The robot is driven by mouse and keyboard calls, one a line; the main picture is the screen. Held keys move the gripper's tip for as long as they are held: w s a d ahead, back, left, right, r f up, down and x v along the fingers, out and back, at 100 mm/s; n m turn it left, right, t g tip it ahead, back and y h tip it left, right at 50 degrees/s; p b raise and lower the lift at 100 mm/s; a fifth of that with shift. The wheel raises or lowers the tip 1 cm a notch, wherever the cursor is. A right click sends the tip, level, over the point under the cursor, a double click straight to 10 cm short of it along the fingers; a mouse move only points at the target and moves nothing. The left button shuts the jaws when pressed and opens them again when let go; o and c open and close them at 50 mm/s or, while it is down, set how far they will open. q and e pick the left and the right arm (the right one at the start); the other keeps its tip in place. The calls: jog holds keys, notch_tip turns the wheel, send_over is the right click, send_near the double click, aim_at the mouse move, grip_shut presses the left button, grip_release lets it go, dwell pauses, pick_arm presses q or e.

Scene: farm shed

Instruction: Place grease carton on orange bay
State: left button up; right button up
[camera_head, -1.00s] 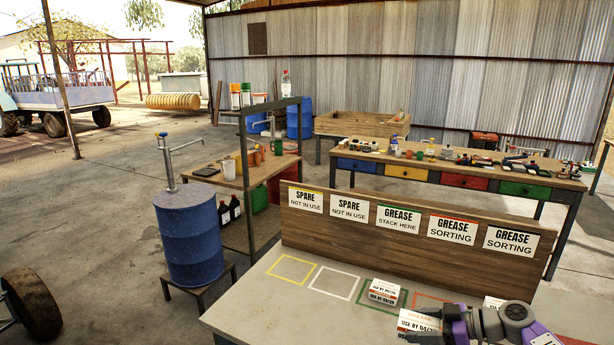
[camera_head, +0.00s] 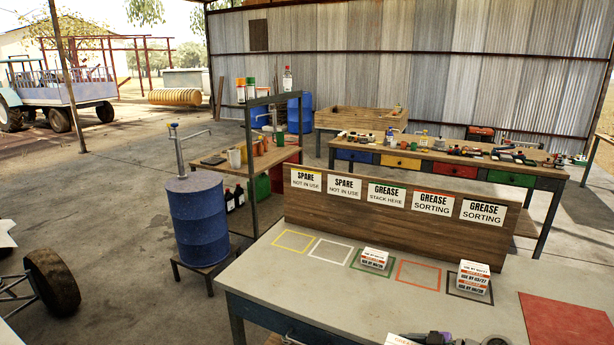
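The orange bay (camera_head: 418,287) is an orange-outlined square on the grey bench top, and it is empty. A grease carton (camera_head: 400,340), white, shows only partly at the bottom edge. My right gripper (camera_head: 430,341) is beside this carton, also cut off by the edge. It appears shut on the carton, though its fingertips are largely hidden. Another grease carton (camera_head: 375,256) sits in the green bay (camera_head: 358,266). A stack of grease cartons (camera_head: 474,277) stands in the dark-outlined bay (camera_head: 453,290) right of the orange one. My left gripper is out of view.
A wooden board (camera_head: 400,231) with bay signs stands along the bench's back edge. The yellow bay (camera_head: 283,248) and white bay (camera_head: 316,257) are empty. A red mat (camera_head: 562,325) lies at the right. The bench front is mostly clear.

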jog(key=s+a+f+m+t, duration=0.1)
jog(key=s+a+f, duration=0.6)
jog(key=s+f, duration=0.2)
jog(key=shift+s+t+h, duration=0.4)
